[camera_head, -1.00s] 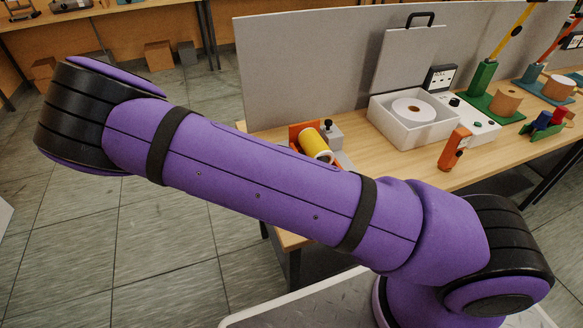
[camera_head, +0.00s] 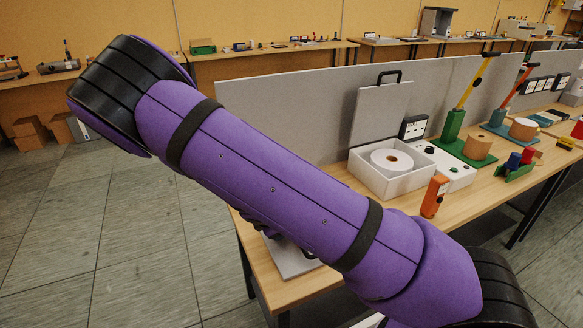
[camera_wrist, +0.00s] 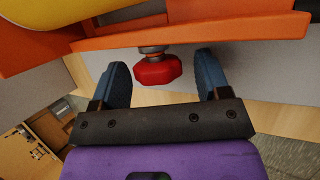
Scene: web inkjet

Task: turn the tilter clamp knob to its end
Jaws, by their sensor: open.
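The red clamp knob (camera_wrist: 157,71) sits on a short grey stem below the orange tilter frame (camera_wrist: 225,32) in the wrist view. A yellow part (camera_wrist: 45,12) of the tilter fills the top left corner there. My gripper (camera_wrist: 162,64) is open, with one blue finger to the left of the knob and one to the right. The knob lies between the fingertips, with a visible gap on each side. In the head view my purple arm hides the tilter, the knob and my gripper.
On the wooden bench (camera_head: 272,287) stand a white box (camera_head: 388,172) with a roll, an orange device (camera_head: 434,196) and a green stand (camera_head: 453,127). A grey partition (camera_head: 290,110) runs behind them. A grey plate (camera_head: 291,259) shows below my arm.

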